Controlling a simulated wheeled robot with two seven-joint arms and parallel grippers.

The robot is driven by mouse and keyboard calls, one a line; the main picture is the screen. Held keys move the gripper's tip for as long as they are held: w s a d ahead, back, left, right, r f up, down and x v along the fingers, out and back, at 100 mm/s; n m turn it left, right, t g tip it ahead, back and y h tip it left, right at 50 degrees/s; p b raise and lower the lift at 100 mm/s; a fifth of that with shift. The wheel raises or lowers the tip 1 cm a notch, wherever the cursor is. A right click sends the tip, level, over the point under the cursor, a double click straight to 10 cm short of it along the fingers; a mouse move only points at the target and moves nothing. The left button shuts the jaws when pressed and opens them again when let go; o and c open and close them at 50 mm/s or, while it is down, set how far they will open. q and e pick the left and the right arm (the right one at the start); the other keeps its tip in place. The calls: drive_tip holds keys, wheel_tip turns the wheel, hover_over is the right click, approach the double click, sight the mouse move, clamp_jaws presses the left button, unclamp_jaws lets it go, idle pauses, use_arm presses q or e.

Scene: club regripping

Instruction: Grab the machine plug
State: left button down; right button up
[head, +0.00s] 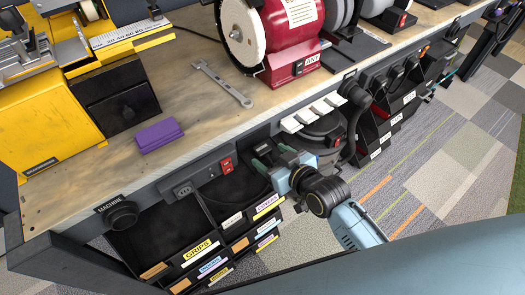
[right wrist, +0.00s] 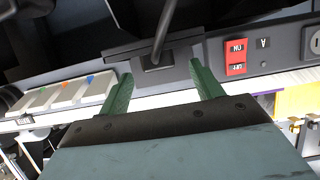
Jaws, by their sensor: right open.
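A dark grey plug block (right wrist: 150,60) with a black cable (right wrist: 166,22) shows in the right wrist view, against the bench's front panel. My right gripper (right wrist: 160,72) is open, with one green finger to each side of the plug. I see no clear contact, and the fingers are not closed on it. In the head view my right gripper (head: 270,156) is at the bench's front edge, right of the red switch, and the plug is hard to make out there. A round black port (head: 122,216) sits by a "MACHINE" label at the left. My left gripper is not in view.
A red switch (head: 227,165) and a socket (head: 184,189) are on the front panel. Labelled bins (head: 200,250) hang below. A purple block (head: 159,135), a wrench (head: 222,83) and a red grinder (head: 290,40) are on the bench. White-topped pieces (head: 313,113) are right of the gripper.

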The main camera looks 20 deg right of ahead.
sight(265, 151)
drive_tip(key=x, duration=0.4)
drive_tip(key=shift+w+b, duration=0.25)
drive_tip(key=shift+b, duration=0.15)
drive_tip(key=shift+c, duration=0.3)
drive_tip(key=shift+r, duration=0.1)
drive_tip(key=c, duration=1)
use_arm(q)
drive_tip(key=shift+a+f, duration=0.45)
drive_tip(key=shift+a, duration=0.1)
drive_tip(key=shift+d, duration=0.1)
